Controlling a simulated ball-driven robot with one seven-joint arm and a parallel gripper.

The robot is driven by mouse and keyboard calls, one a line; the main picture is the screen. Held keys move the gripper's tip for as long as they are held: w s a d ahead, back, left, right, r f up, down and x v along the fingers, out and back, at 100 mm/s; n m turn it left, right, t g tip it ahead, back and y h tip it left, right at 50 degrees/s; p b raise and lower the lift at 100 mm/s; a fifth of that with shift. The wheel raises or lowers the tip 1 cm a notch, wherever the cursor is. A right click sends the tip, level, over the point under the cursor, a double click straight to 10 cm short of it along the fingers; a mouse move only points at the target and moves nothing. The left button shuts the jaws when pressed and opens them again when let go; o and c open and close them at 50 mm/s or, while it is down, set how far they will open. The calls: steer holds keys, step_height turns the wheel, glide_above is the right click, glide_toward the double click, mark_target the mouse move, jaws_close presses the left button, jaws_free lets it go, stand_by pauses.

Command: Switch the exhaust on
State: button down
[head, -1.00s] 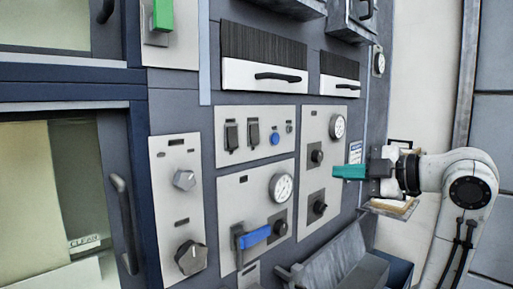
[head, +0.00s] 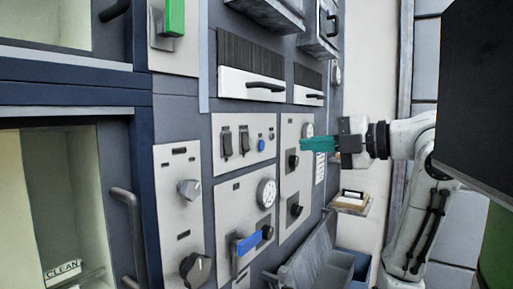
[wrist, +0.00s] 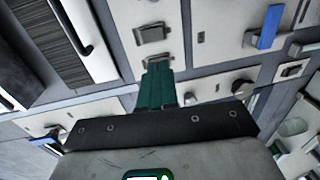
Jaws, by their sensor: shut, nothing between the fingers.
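No legible label marks the exhaust control. A pale panel (head: 229,172) in the head view carries two dark switches, left (head: 227,143) and right (head: 244,140), and a blue button (head: 262,145). My gripper (head: 303,145) is shut and empty, its green fingers pointing left, in front of the narrow knob panel to the right of those switches. In the wrist view my fingers (wrist: 158,68) point toward two switches, one farther (wrist: 152,32) and one close to the tips (wrist: 158,59), which partly overlap it. Contact cannot be told.
A blue lever (head: 252,242) and a gauge (head: 266,193) sit on the panel below. Black knobs (head: 293,161) are on the narrow panel. A grey bin (head: 305,255) juts out low down. Drawer handles (head: 265,86) protrude above.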

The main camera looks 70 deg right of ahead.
mark_target(247, 148)
steer(key=p+x, duration=0.3)
steer(key=x, duration=0.9)
steer(key=shift+w, duration=0.2)
steer(key=shift+w+d+f, duration=0.15)
steer(key=shift+w, duration=0.25)
